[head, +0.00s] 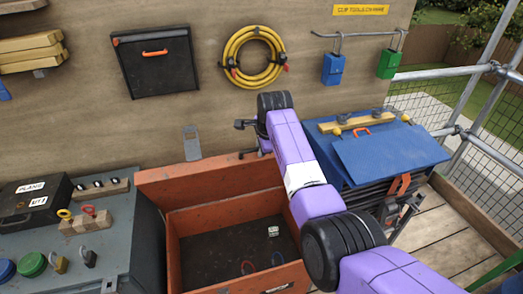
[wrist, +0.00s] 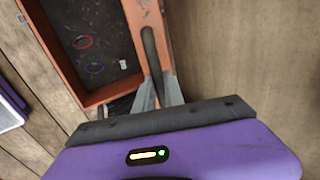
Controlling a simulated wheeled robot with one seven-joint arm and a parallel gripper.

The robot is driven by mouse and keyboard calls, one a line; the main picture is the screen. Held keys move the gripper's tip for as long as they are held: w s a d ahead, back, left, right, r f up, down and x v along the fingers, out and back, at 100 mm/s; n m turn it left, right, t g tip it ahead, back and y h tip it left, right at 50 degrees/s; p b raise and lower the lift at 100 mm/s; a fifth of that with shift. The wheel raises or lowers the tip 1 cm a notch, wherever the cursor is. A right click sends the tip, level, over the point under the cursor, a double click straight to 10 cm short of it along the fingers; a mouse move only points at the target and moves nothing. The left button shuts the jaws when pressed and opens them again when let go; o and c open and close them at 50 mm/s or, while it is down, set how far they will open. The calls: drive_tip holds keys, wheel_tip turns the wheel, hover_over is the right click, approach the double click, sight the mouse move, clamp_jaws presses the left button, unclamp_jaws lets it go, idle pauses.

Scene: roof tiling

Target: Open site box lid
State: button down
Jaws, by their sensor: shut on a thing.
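The site box (head: 172,255) is an orange-red open-topped box with a dark floor. Its orange lid (head: 200,177) stands raised at the back, near the plywood wall. My gripper (head: 243,140) is at the lid's upper right part in the head view. In the wrist view my gripper (wrist: 158,92) is shut on the dark bar-like handle (wrist: 150,50) along the lid (wrist: 143,14). The box's wall (wrist: 112,92) also shows there. My forearm hides the box's right side in the head view, and the exact finger contact is hard to see.
Inside the box lie a small white block (head: 273,231), a red loop (head: 247,267) and a blue loop (head: 278,258). A grey bench (head: 105,235) stands left. A blue-lidded box (head: 390,150) stands right. A yellow hose (head: 231,53) hangs on the wall.

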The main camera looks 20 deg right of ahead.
drive_tip(key=shift+f, duration=0.1)
drive_tip(key=c, duration=1.4)
unclamp_jaws()
drive_tip(key=shift+c, duration=0.2)
drive_tip(key=v, duration=0.7)
drive_tip(key=shift+s+r+b, duration=0.15)
drive_tip(key=shift+r+b, duration=0.15)
drive_tip(key=shift+r, duration=0.1)
